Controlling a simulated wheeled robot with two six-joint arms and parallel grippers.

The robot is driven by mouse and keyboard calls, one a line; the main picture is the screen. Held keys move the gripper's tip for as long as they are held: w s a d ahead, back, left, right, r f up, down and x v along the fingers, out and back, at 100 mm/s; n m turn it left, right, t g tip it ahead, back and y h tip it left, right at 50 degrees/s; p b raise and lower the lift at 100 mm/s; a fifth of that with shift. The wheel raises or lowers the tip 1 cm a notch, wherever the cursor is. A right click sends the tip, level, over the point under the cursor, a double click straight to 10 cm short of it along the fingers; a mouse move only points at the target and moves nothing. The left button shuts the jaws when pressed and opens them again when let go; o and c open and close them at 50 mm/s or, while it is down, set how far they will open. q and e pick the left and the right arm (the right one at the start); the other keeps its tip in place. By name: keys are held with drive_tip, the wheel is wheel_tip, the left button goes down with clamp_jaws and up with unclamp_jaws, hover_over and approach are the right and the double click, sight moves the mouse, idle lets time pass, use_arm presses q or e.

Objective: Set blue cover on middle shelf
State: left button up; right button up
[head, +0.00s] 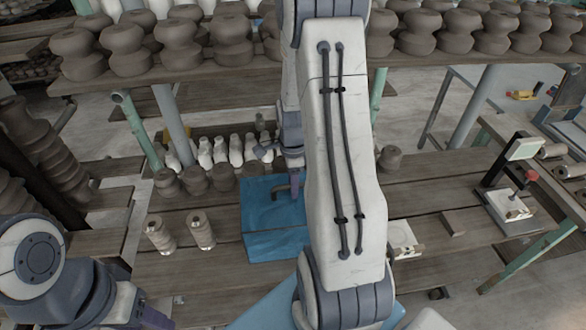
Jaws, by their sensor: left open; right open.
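The blue cover (262,240) lies on the wooden bench boards in the middle of the head view. It looks box-like, with a dark hooked piece on its top near the back. My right arm hides its right side. My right gripper (284,162) is open, over the back edge of the cover; contact cannot be told. My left gripper (150,318) is open at the lower left, partly cut off by the frame, and well away from the cover. A wooden shelf (215,67) crosses the top; which shelf is the middle one cannot be told.
Several dark clay pieces (178,45) crowd the upper shelf. White bottle-shaped pieces (205,152) and brown pots (196,180) stand behind the cover. Two pale cylinders (201,230) stand left of it. Bench boards (440,185) right of my arm are mostly clear.

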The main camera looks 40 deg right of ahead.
wheel_tip(320, 180, up, 11)
drive_tip(key=b, duration=0.1)
drive_tip(key=s+a+r+n, duration=0.2)
drive_tip(key=s+a+n, duration=0.1)
drive_tip(key=a+n, duration=1.5)
drive_tip(key=s+a+n+y, duration=0.1)
drive_tip(key=s+a+n, duration=1.2)
drive_tip(key=shift+s+n, duration=0.2)
drive_tip(key=shift+n, duration=0.1)
